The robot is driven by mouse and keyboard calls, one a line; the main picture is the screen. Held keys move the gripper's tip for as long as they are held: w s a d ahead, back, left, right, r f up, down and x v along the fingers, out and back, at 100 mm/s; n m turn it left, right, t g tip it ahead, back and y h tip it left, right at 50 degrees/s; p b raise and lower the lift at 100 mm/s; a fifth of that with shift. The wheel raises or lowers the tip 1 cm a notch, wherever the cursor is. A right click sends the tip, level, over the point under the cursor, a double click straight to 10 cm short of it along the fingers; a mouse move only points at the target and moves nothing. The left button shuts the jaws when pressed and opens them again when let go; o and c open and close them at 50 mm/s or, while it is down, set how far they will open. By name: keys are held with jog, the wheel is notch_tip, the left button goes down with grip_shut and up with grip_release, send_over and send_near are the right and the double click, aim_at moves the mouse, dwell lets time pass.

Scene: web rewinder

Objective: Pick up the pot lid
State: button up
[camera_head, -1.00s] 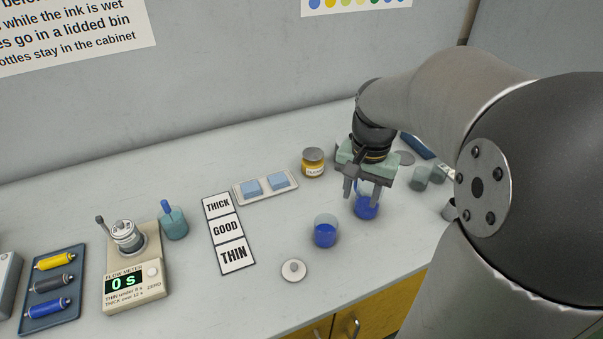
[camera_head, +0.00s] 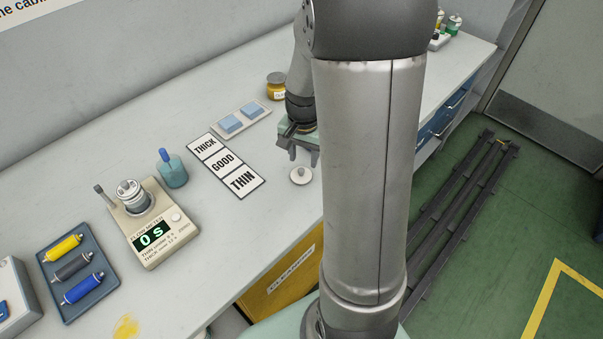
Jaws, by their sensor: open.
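The pot lid (camera_head: 300,175) is a small white disc with a round knob on top. It lies flat on the worktop near its front edge, right of the THIN card. My gripper (camera_head: 303,158) is open, with its fingers pointing down, just behind the lid in the picture. The fingers look empty, and I cannot tell how high they are above the worktop. The blue-filled cups seen earlier are hidden behind my arm.
Left of the lid are the THICK, GOOD and THIN cards (camera_head: 224,165) and a tray with two blue blocks (camera_head: 259,113). A yellow jar (camera_head: 276,86) stands behind. The flow meter (camera_head: 149,238) and roller tray (camera_head: 70,296) are farther left.

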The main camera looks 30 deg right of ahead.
aim_at(301, 170)
jog(key=f, duration=0.4)
jog(key=shift+w+a+f, duration=0.2)
jog(key=shift+f, duration=0.05)
jog(key=shift+c, duration=0.2)
grip_shut()
jog(key=shift+r, duration=0.1)
